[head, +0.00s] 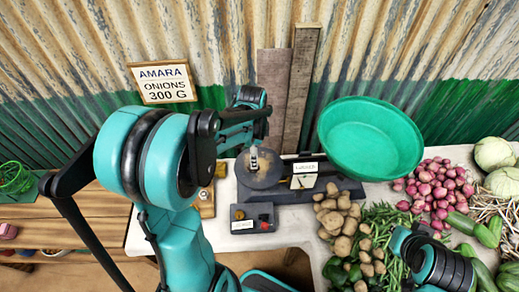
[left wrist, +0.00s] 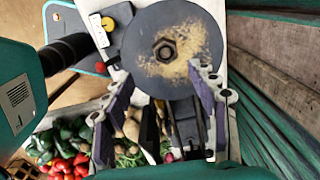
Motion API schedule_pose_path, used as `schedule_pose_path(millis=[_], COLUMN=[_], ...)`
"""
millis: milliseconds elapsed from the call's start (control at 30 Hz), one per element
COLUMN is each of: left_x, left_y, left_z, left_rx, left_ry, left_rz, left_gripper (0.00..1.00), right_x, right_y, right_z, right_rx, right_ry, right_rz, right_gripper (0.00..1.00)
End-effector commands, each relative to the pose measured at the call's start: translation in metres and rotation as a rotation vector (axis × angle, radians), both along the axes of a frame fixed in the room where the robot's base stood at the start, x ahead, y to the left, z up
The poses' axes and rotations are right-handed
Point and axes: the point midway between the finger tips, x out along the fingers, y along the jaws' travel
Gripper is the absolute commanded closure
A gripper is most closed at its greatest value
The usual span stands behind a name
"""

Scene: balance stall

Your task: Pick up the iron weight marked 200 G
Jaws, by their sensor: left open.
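A small dark hexagonal iron weight (left wrist: 165,50) sits near the middle of a round grey pan (left wrist: 140,72) dusted with yellowish powder. No mark on it can be read. In the head view a small upright object with a pale patch (head: 253,158) stands on the same pan (head: 262,180). My left gripper (left wrist: 158,74) is open, its two fingers apart over the near edge of the pan. The weight lies beyond the fingertips, between their lines, and nothing is held. In the head view my left arm hides most of that gripper. My right gripper's fingers are not seen.
The balance (head: 320,190) stands on a pale counter. A box with a red button (head: 253,218) is in front, a wooden block (head: 205,202) left. A green basin (head: 370,138), potatoes (head: 340,215) and onions (head: 440,190) crowd the right. Planks (head: 300,80) lean behind.

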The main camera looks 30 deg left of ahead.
Motion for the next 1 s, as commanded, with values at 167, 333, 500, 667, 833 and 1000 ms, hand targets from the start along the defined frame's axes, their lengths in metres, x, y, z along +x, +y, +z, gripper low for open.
schedule_pose_path(millis=[167,333,500,667,833,1000], left_x=[0.002,0.003,0.007,0.007,0.007,0.007], left_y=[0.004,0.005,0.008,0.008,0.008,0.008], left_z=[-0.013,-0.035,-0.061,-0.078,-0.08,-0.08], left_rx=[-0.005,-0.004,-0.004,-0.004,-0.004,-0.004], left_ry=[0.02,0.019,0.018,0.018,0.018,0.018], left_rz=[-0.038,-0.038,-0.037,-0.037,-0.037,-0.037], left_gripper=[0.41,0.41,0.41,0.41,0.41,0.6], right_x=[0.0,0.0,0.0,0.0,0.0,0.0], right_y=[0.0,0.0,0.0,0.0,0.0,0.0], right_z=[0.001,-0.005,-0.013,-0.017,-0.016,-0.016], right_rx=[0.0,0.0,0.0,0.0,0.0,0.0], right_ry=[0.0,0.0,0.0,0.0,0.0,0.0], right_rz=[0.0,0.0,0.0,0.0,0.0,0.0], right_gripper=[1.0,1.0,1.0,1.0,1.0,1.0])
